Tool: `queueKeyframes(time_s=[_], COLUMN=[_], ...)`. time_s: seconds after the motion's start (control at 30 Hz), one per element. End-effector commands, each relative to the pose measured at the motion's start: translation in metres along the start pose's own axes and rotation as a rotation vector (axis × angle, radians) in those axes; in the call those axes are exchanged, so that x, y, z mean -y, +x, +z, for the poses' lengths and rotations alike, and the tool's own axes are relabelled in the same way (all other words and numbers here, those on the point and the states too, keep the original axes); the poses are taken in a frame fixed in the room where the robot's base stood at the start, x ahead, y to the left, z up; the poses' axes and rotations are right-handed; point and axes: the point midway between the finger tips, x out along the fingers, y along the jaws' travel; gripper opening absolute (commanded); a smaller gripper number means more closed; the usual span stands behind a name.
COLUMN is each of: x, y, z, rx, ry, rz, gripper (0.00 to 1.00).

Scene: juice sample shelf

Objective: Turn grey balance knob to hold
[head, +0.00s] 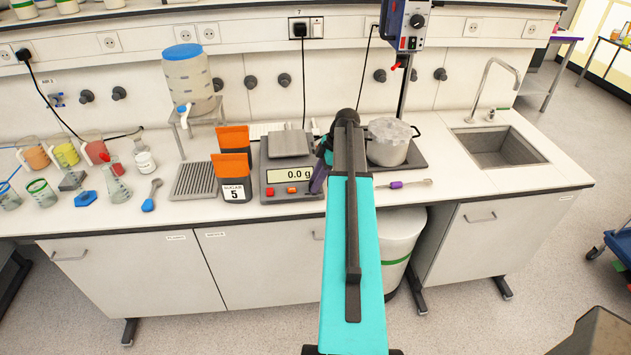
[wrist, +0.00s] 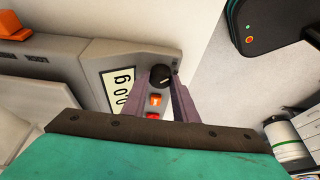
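The balance (head: 290,150) stands on the bench and its display reads 0.0 g. In the wrist view its display (wrist: 118,88) and two orange-red buttons (wrist: 154,100) show beside the dark grey knob (wrist: 161,77). A light pointer mark shows on the knob. My gripper (wrist: 159,88) has its two purple fingers apart, one on each side of the knob in this view. I see no clear contact with the knob. In the head view my gripper (head: 319,172) is at the balance's right front, and my arm hides the knob.
An orange-topped sugar pouch (head: 233,175) stands close left of the balance. A pot (head: 388,140) on a dark plate stands to the right. A purple-handled spatula (head: 405,184) lies in front of it. The sink (head: 497,147) is farther right.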

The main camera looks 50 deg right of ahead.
Motion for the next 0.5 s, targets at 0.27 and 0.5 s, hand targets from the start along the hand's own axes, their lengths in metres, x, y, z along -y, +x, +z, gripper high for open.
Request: queueKeyframes(time_s=[0.27, 0.5], x=[0.0009, 0.0027], y=[0.0009, 0.0024], z=[-0.0002, -0.0002], rx=[0.000, -0.001], ry=[0.030, 0.125], rz=[0.013, 0.053], gripper=[0.04, 0.04])
